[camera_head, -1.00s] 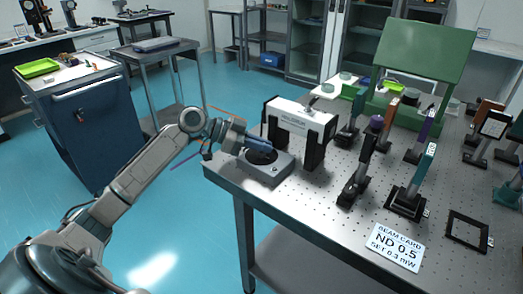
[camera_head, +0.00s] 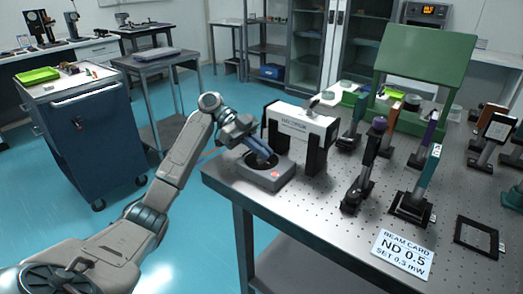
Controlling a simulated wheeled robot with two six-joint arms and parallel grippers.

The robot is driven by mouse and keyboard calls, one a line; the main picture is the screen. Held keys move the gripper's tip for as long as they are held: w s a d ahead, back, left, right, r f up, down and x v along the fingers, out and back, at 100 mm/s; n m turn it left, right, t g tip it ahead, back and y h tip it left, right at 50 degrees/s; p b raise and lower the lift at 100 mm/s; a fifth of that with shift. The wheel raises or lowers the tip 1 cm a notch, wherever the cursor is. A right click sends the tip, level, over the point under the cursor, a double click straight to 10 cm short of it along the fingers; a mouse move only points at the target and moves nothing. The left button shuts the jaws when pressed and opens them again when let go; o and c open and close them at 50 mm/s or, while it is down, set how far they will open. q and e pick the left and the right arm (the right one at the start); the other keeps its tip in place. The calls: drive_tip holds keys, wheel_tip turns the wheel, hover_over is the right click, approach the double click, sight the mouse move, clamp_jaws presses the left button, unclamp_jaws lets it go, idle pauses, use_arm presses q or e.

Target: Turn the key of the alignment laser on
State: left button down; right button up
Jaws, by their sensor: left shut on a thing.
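The alignment laser appears to be the white box (camera_head: 300,122) on two black supports near the table's left end. A grey control box (camera_head: 263,178) with a dark round recess on top and a small red spot on its front stands just left of it. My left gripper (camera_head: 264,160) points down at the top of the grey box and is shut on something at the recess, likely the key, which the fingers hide. My right gripper is not in view.
The perforated optical table (camera_head: 330,240) holds several post-mounted optics right of the laser and a beam card (camera_head: 403,254) at the front. A green panel (camera_head: 424,52) stands behind. A blue cabinet (camera_head: 90,135) stands across the floor at left.

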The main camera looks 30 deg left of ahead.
use_arm(q)
drive_tip(key=shift+m, duration=0.3)
drive_tip(key=c, duration=1.6)
unclamp_jaws()
drive_tip(key=shift+o, duration=0.2)
